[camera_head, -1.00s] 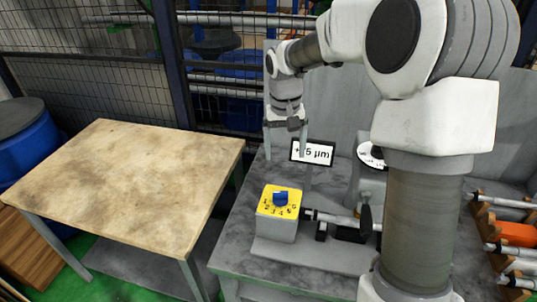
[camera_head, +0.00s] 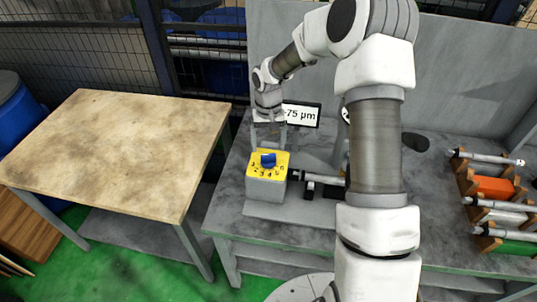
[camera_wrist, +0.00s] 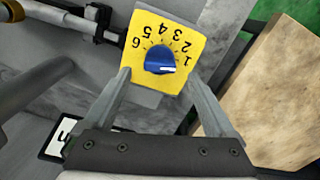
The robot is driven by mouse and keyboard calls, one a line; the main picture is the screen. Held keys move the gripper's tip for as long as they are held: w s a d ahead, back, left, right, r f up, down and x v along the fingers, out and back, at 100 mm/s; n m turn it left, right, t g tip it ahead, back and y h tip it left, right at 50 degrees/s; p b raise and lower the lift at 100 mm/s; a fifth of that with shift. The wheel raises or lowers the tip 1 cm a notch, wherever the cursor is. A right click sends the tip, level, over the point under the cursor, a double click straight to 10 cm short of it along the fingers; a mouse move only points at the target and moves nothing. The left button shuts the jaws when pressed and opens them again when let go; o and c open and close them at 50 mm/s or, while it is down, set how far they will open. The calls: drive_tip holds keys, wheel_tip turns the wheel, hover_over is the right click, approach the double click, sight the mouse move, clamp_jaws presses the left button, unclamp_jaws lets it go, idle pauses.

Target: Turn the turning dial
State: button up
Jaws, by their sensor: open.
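The turning dial is a blue knob (camera_head: 268,160) on the yellow numbered top of a grey box (camera_head: 265,190), which stands on the grey bench. In the wrist view the blue knob (camera_wrist: 160,60) sits at the centre of the yellow face (camera_wrist: 136,85), with a white mark pointing near the 1. My gripper (camera_head: 269,143) is open and empty above the far side of the box. In the wrist view the gripper's fingertips (camera_wrist: 158,75) are on either side of the dial, apart from the knob. I cannot tell how far above the face they are.
A display sign (camera_head: 302,114) ending in "75 µm" stands behind the box. A metal spindle (camera_head: 318,178) lies right of it. A rack with several rods (camera_head: 490,188) stands on the right. A wooden-topped table (camera_head: 115,150) stands left, across a gap.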

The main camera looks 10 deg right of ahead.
sight(269, 155)
drive_tip(key=shift+f, duration=2.8)
drive_tip(key=c, duration=1.3)
drive_tip(key=shift+n, duration=0.4)
drive_tip(key=shift+n+b, duration=0.35)
drive_tip(key=shift+n, duration=0.45)
drive_tip(key=shift+n+b, duration=0.4)
drive_tip(key=shift+n, duration=1.3)
